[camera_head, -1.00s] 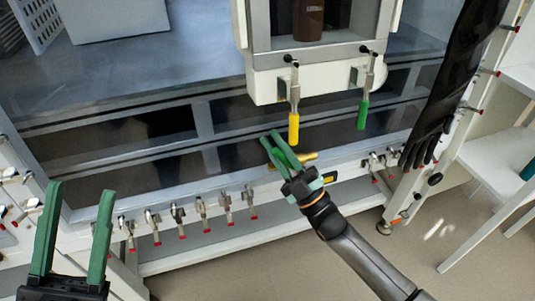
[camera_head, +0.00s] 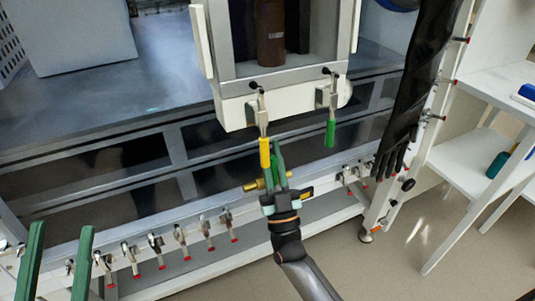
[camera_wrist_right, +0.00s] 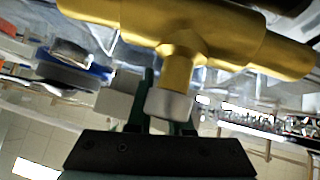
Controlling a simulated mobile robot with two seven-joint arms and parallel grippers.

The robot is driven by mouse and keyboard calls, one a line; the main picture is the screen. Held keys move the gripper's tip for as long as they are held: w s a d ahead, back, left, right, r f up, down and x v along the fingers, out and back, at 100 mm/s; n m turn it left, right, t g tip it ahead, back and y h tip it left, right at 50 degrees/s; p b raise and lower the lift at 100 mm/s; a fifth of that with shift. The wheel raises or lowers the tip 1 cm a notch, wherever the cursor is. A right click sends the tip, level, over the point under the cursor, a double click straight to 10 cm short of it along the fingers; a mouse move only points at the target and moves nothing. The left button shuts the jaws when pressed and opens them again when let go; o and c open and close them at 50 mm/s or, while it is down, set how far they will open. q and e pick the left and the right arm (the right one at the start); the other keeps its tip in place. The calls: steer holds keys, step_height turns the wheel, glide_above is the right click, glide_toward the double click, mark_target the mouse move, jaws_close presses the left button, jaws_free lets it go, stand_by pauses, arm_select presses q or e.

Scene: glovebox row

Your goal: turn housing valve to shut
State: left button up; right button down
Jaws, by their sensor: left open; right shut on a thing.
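A brass valve body (camera_head: 253,185) is on the bench front rail, below the yellow and green handles. In the right wrist view, the brass tee (camera_wrist_right: 185,35) fills the top, and its stem runs down to a grey collar (camera_wrist_right: 168,105) between my fingers. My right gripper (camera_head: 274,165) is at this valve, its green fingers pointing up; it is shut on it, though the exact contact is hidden. My left gripper (camera_head: 62,228) is open and empty at the lower left, well away from the valve.
A yellow-handled lever (camera_head: 264,152) hangs close to my right fingertips, and a green-handled lever (camera_head: 331,132) hangs right of it. Several small red-tipped taps (camera_head: 181,240) line the front rail. A black glove (camera_head: 390,140) hangs at the right; shelves (camera_head: 480,165) stand beyond.

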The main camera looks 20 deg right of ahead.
steer(key=shift+d+m+h, duration=0.1)
steer(key=shift+m+h, duration=0.2)
steer(key=c, duration=0.8)
jaws_free()
steer(key=shift+c, duration=0.2)
steer(key=shift+f, duration=0.1)
